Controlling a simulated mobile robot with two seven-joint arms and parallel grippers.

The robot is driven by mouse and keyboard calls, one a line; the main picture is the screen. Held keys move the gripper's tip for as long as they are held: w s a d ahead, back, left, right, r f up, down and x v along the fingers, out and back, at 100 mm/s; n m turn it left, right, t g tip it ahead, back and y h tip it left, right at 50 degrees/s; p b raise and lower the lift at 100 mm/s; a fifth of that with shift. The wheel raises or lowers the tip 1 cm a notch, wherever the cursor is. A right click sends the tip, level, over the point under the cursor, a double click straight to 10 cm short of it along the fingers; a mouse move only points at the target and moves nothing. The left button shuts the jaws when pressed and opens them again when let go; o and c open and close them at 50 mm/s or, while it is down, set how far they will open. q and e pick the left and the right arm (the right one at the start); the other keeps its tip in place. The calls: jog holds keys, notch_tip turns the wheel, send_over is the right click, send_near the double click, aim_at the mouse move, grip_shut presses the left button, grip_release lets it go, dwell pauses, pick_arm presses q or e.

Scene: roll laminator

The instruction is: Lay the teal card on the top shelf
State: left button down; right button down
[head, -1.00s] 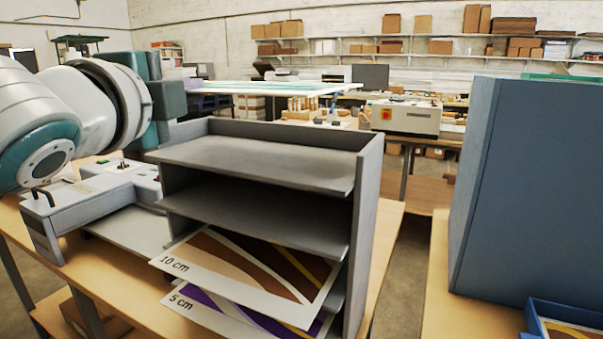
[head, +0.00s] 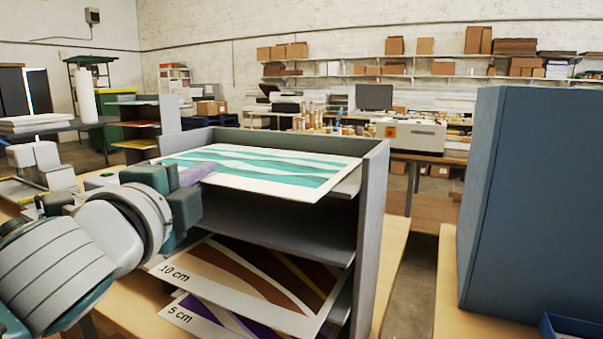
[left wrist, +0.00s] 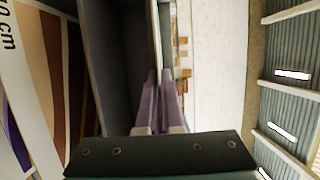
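The teal card (head: 270,165), white with wavy teal bands, is at the top shelf (head: 347,188) of the grey rack. It lies nearly flat there, and its front edge juts past the shelf's front; whether it rests fully on the shelf is unclear. My left gripper (head: 196,173) is at the card's left end, with a lavender finger over its edge. In the left wrist view the two fingers (left wrist: 159,95) are close together, with the card seen edge-on between them. My right gripper is not in view.
Below, an empty shelf (head: 270,215) sits over a brown "10 cm" card (head: 250,285) and a purple "5 cm" card (head: 205,318), both jutting out. The rack's right wall (head: 372,230) stands tall. A blue cabinet (head: 530,200) stands at right, across a gap.

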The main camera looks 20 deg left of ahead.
pick_arm(q)
jog(key=c, duration=1.1)
grip_release()
jog(key=shift+f, duration=0.1)
jog(key=b+v, duration=0.2)
jog(key=v, duration=1)
jog(key=s+f+n+g+h, duration=0.1)
jog(key=s+f+n+g, duration=0.25)
jog(key=f+n, duration=0.2)
jog(key=s+f+n+g, duration=0.2)
jog(key=f+n+g, duration=0.2)
jog(key=f, duration=0.3)
jog(key=s+d+f+n+g+h, duration=0.1)
jog(key=s+d+f+g, duration=0.1)
jog(key=s, duration=0.1)
jog(key=s+d+f+n+g+h, duration=0.1)
jog(key=s+d+f+g, duration=0.1)
jog(key=s, duration=0.1)
jog(key=s+d+f+n+g+h, duration=0.1)
jog(key=s+d+f+g, duration=0.1)
jog(key=s+d+f, duration=0.1)
jog(key=shift+s+n+h, duration=0.3)
jog(key=shift+s+n, duration=0.05)
jog(key=shift+s, duration=0.15)
notch_tip(320, 180, up, 38)
jog(key=p, duration=3.8)
